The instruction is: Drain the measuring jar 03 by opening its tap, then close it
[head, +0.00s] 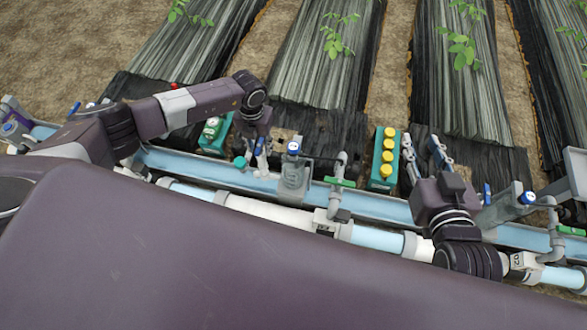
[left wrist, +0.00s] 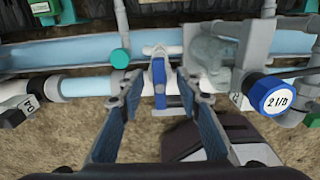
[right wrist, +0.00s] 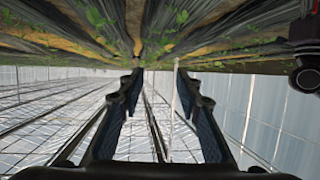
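A tap with a blue lever (left wrist: 159,82) sits on a white pipe in the left wrist view. Its lever lies crosswise to the pipe. My left gripper (left wrist: 160,84) is open, with one finger on each side of the lever and a gap to both. In the head view, my left gripper (head: 261,165) hangs over the pipe line. A collar marked 03 (head: 323,228) is to its right, beside a light-blue clear tube (head: 376,238); I take this tube as jar 03. My right gripper (right wrist: 158,82) is open and empty, away from the tap.
A blue knob (left wrist: 278,97) on grey pipework stands close right of my left gripper. A teal cap (left wrist: 120,58) is close on its left. A green box with yellow caps (head: 384,160) stands near my right gripper. Planted rows (head: 325,60) lie beyond the skid.

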